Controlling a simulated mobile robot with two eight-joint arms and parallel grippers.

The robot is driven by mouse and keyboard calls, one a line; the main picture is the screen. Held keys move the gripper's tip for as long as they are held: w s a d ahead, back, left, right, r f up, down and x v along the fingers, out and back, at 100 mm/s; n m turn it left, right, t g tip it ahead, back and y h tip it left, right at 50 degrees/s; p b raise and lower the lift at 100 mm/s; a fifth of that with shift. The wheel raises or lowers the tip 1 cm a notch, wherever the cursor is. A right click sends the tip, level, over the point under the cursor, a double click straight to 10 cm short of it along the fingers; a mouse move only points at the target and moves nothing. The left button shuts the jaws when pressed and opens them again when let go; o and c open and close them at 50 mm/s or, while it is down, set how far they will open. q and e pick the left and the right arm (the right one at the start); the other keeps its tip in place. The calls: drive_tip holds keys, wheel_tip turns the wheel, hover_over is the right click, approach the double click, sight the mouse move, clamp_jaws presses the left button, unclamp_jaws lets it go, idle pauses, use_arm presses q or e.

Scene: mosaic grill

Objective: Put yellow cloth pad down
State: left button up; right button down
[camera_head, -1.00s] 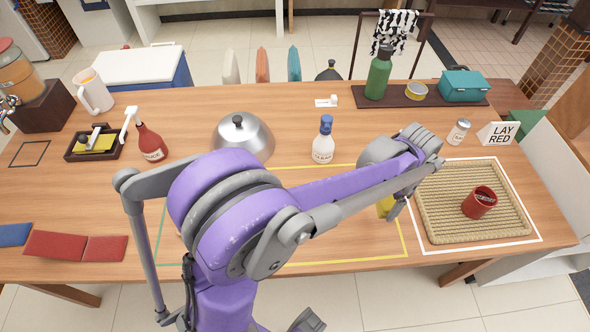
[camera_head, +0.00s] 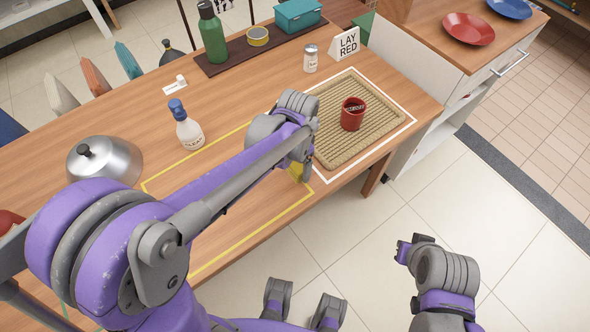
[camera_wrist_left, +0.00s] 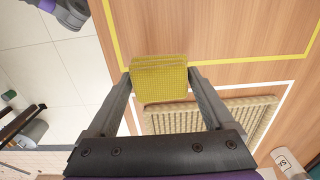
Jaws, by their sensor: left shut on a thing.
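The yellow cloth pad (camera_wrist_left: 160,80) is between the two fingers of my left gripper (camera_wrist_left: 160,76) in the left wrist view. The gripper is shut on it. In the head view the pad (camera_head: 297,172) is mostly hidden behind my left gripper (camera_head: 302,160). It is near the table's front edge, by the yellow outline's right end and just left of the woven tray (camera_head: 385,133). I cannot tell whether it touches the table.
The tray lies inside a white outline and holds a red cup (camera_head: 352,114). A "LAY RED" sign (camera_head: 345,43) and a shaker (camera_head: 310,59) stand behind it. A spray bottle (camera_head: 188,128) and metal dome (camera_head: 104,160) stand left. The yellow-outlined area looks bare.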

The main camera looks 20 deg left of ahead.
sight(297, 172)
use_arm(q)
drive_tip(key=shift+f, duration=1.85)
drive_tip(key=shift+f+b, duration=0.2)
drive_tip(key=shift+b, duration=0.15)
drive_tip(key=o, duration=1.1)
drive_tip(key=shift+c, duration=0.2)
drive_tip(key=shift+r, duration=0.1)
